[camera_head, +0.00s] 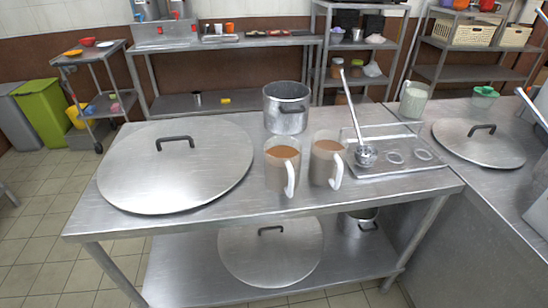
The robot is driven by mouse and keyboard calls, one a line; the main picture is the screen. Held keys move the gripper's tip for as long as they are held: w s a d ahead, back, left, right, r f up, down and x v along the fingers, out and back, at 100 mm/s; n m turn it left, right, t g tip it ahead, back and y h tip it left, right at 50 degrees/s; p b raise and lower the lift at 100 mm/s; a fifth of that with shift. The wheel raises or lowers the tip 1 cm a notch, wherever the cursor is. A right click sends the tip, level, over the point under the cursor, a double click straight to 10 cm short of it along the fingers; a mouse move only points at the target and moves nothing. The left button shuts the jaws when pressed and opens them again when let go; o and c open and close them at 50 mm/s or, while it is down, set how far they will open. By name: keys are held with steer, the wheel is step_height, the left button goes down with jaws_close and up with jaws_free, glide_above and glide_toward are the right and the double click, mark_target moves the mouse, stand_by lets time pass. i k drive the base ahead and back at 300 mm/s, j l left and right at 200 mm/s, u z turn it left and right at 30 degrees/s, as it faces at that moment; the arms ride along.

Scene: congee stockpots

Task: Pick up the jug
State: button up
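Two clear jugs with brown liquid and white handles stand upright side by side on the steel table, near its front edge. The left jug (281,167) has its handle toward the front. The right jug (325,160) has its handle toward the front right. A third jug (412,101), with pale liquid, stands farther back on the right counter. The frame does not show which one is meant. My gripper is not in view.
A large round lid (210,160) lies left of the jugs on the steel table (130,222). A steel pot (286,112) stands behind them. A steel tray (400,168) with a ladle (352,125) lies right of them. Another lid (480,143) lies on the right counter.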

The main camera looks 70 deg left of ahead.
mark_target(328, 148)
steer(key=u, duration=1.75)
steer(key=i+z, duration=0.45)
steer(key=i, duration=0.15)
steer(key=i+j+z, duration=0.1)
steer(key=i+z, duration=0.35)
steer(key=i+j, duration=0.05)
steer(key=i, duration=0.05)
